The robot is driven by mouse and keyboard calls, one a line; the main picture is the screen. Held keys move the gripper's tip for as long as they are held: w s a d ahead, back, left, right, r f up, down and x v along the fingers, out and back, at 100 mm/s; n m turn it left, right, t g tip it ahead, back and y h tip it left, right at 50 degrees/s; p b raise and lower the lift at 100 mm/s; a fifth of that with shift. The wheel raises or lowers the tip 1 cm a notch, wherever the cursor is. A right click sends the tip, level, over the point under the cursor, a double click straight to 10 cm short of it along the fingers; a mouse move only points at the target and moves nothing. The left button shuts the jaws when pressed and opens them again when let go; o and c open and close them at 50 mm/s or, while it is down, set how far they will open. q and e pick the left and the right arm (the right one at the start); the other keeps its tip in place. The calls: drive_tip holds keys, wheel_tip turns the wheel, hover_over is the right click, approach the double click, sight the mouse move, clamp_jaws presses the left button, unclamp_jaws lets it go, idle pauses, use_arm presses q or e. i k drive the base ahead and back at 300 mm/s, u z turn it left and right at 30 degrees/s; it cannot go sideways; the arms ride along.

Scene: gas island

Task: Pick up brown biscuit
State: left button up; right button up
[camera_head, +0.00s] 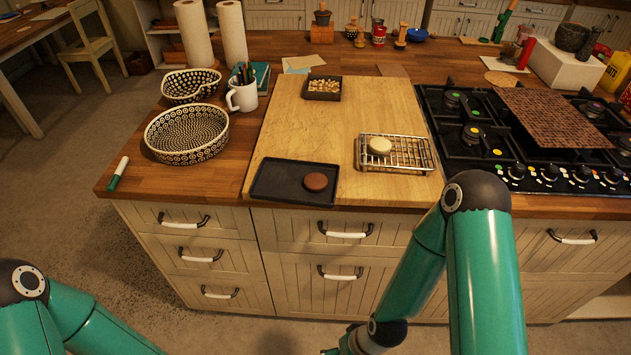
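The brown biscuit (316,182) is a small round disc. It lies on the right part of a flat black tray (272,183) at the front left of the wooden board. A pale cream biscuit (380,146) lies on a wire rack (414,152) to the right, farther back on the same board. My two green arms are low in the picture, in front of the counter. Neither gripper's fingertips show: my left arm runs out of the bottom edge, and my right arm reaches down to the bottom edge near the middle.
A small black tray of nuts (323,88) stands at the back of the board (300,130). Patterned bowls (187,134), a white mug (242,96) and a green-and-white marker (117,173) are to the left. A gas hob (462,150) is to the right. The board's middle is clear.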

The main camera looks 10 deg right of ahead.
sight(314, 183)
drive_tip(key=u, duration=0.05)
drive_tip(key=k, duration=0.5)
drive_tip(key=u, duration=1.25)
drive_tip(key=i, duration=1)
drive_tip(key=z, duration=1.45)
